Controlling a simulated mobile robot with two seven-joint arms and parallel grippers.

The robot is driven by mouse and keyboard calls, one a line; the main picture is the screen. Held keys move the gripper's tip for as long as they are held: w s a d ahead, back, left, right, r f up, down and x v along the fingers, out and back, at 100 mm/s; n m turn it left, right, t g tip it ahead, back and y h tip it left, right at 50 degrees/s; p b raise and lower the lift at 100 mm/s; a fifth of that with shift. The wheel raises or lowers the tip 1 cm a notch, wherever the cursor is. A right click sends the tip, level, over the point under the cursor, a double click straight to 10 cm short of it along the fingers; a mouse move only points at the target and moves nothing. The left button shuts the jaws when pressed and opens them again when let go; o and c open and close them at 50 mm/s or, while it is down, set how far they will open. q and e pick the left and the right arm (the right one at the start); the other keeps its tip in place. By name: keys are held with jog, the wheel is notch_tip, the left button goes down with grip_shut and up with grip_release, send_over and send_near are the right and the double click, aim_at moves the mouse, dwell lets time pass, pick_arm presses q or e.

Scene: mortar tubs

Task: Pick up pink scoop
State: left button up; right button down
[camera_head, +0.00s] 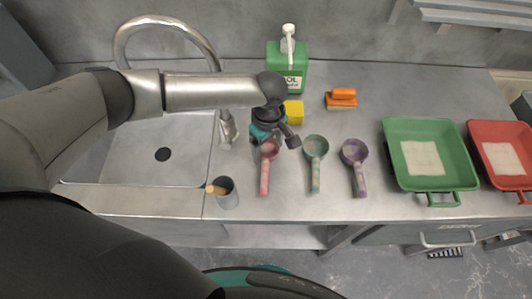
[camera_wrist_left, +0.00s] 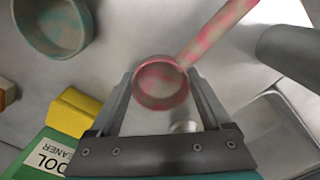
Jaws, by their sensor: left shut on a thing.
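The pink scoop (camera_head: 265,175) has a round bowl and a straight handle pointing toward the front edge of the counter. My left gripper (camera_head: 269,144) is above its bowl, with the fingers pointing down. In the left wrist view the two fingers are shut on opposite sides of the pink bowl (camera_wrist_left: 161,88), and the handle runs off to the upper right. I cannot tell whether the scoop touches the counter or is slightly raised. My right gripper is in neither view.
A teal scoop (camera_head: 315,150) and a purple scoop (camera_head: 356,158) lie to the right. A yellow sponge (camera_head: 294,111) and green bottle (camera_head: 287,72) stand behind. A grey cup (camera_head: 228,197) is front left, beside the sink (camera_head: 150,178). Green tub (camera_head: 450,190) and red tub (camera_head: 505,130) are right.

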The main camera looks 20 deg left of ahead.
pick_arm(q)
jog(key=c, duration=0.5)
jog(key=shift+r, duration=0.15)
